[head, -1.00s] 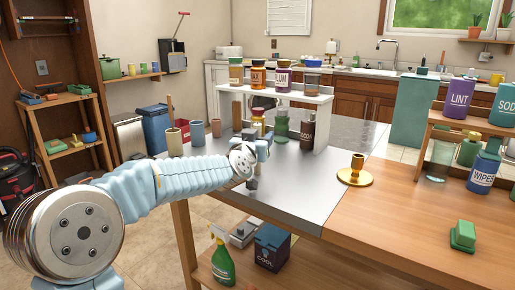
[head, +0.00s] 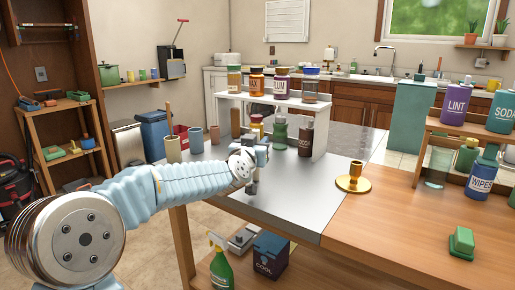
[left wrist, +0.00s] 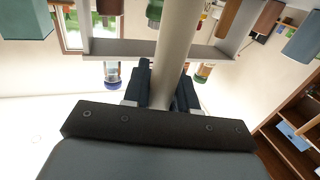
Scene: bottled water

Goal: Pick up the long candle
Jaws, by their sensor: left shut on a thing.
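A long cream cylinder, which looks like the long candle (left wrist: 178,45), stands between the fingers of my left gripper (left wrist: 160,90) in the left wrist view. The fingers are shut on it, and it runs up out of the picture. In the head view my left gripper (head: 257,168) is over the metal part of the worktop, in front of the white shelf. The gripper and wrist hide much of what it holds there. A brass candle holder (head: 354,179) stands empty to the right. My right gripper is not in view.
A white shelf (head: 325,105) carries several jars, with bottles beneath it. Several short cylinders, one cream (head: 172,150), stand left of it. A wooden rack (head: 425,150) with bottles and a green block (head: 461,242) are at the right. The worktop before the brass holder is clear.

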